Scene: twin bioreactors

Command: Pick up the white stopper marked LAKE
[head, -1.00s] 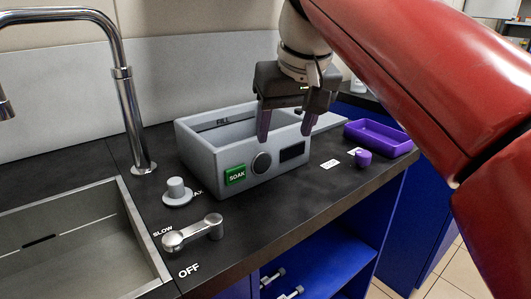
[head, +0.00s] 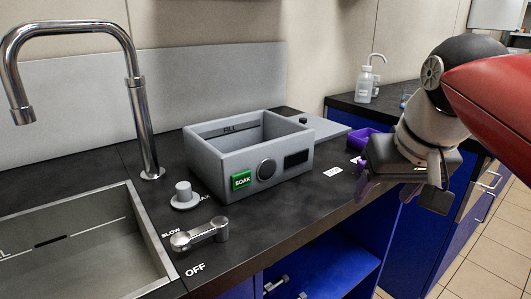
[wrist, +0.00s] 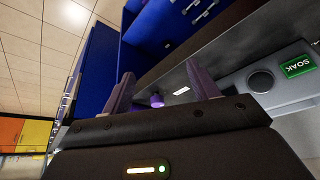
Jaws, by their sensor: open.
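I cannot make out a white stopper or the word LAKE in any view.
A grey basin with a green SOAK label (head: 242,180) stands mid-counter. White labels (head: 332,171) lie to its right. A grey round knob (head: 184,195), a lever (head: 200,235) and a sink (head: 80,235) with a tall tap (head: 140,120) are at left. A bottle (head: 365,85) stands on the back counter.

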